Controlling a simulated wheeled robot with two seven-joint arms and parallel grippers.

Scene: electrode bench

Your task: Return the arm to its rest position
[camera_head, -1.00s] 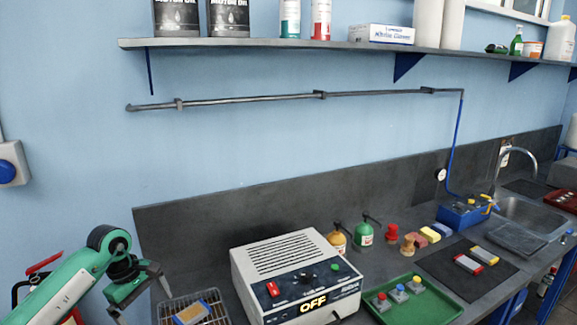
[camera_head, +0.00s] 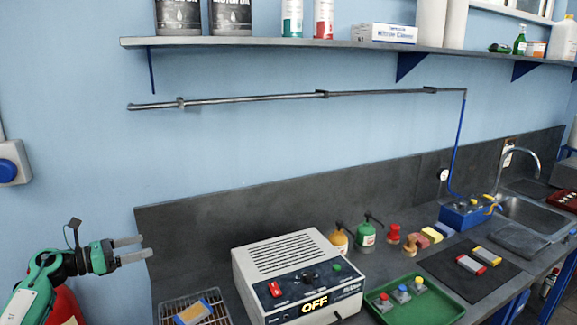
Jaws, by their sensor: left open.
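My left arm comes in from the lower left, green and black. Its left gripper (camera_head: 133,248) is open and empty, with two grey fingers pointing right, in front of the dark backsplash's left end and above the wire rack. The gripper touches nothing that I can see. My right gripper is not in view.
A wire rack (camera_head: 168,311) holds a blue and yellow block (camera_head: 193,313). The white power box (camera_head: 290,262) reads OFF. A green tray (camera_head: 433,301) holds several small items. A red cylinder (camera_head: 66,306) stands behind my arm. A shelf (camera_head: 330,45) runs above.

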